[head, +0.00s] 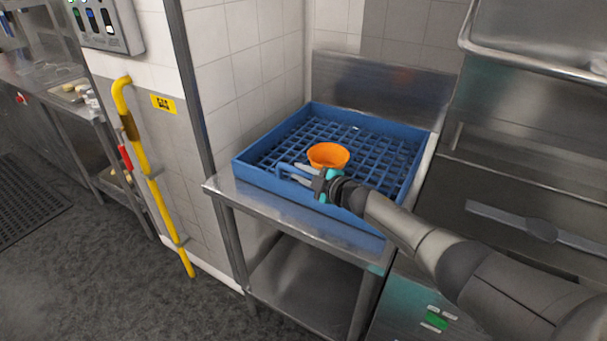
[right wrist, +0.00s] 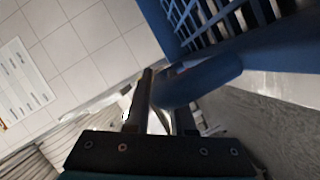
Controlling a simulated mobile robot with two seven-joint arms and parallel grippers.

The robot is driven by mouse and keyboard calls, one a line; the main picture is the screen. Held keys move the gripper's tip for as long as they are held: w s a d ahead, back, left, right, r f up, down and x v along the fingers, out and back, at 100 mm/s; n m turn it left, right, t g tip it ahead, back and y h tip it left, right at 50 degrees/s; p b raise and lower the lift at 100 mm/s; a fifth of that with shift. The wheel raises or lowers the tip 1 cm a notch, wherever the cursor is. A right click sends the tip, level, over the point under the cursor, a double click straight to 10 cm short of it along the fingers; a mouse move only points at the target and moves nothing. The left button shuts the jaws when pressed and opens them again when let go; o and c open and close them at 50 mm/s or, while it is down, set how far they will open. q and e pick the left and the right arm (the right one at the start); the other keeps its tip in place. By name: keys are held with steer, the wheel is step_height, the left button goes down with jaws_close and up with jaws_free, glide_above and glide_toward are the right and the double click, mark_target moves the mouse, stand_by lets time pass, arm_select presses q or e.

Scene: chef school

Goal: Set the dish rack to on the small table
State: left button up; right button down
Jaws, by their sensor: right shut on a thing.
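The blue dish rack (head: 260,179) is on the small steel table (head: 228,190) in the head view, at the back against the wall. An orange bowl (head: 328,155) sits inside it. My right gripper (head: 308,177) is at the rack's front side, shut on its blue handle. In the right wrist view the fingers (right wrist: 160,95) close around the handle (right wrist: 200,82), with the rack's grid (right wrist: 205,18) above. The rack looks level and over the tabletop; I cannot tell whether its whole underside touches. My left gripper is not in view.
A yellow pole (head: 150,175) stands at the wall left of the table. A lower shelf (head: 305,290) is under the tabletop. A steel sink unit (head: 530,150) stands to the right. A counter (head: 65,95) runs along the far left, with open floor (head: 110,250) before it.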

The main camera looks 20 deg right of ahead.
steer(key=shift+w+a+r, duration=0.1)
steer(key=shift+a+r, duration=0.05)
steer(key=c, duration=1.2)
jaws_free()
steer(key=o, duration=0.4)
steer(key=shift+w, duration=0.1)
steer(key=shift+o, duration=0.2)
steer(key=shift+s+d+p, duration=0.25)
steer(key=shift+s+p, duration=0.1)
steer(key=shift+s, duration=0.15)
steer(key=p+v, duration=0.3)
steer(key=v, duration=1.1)
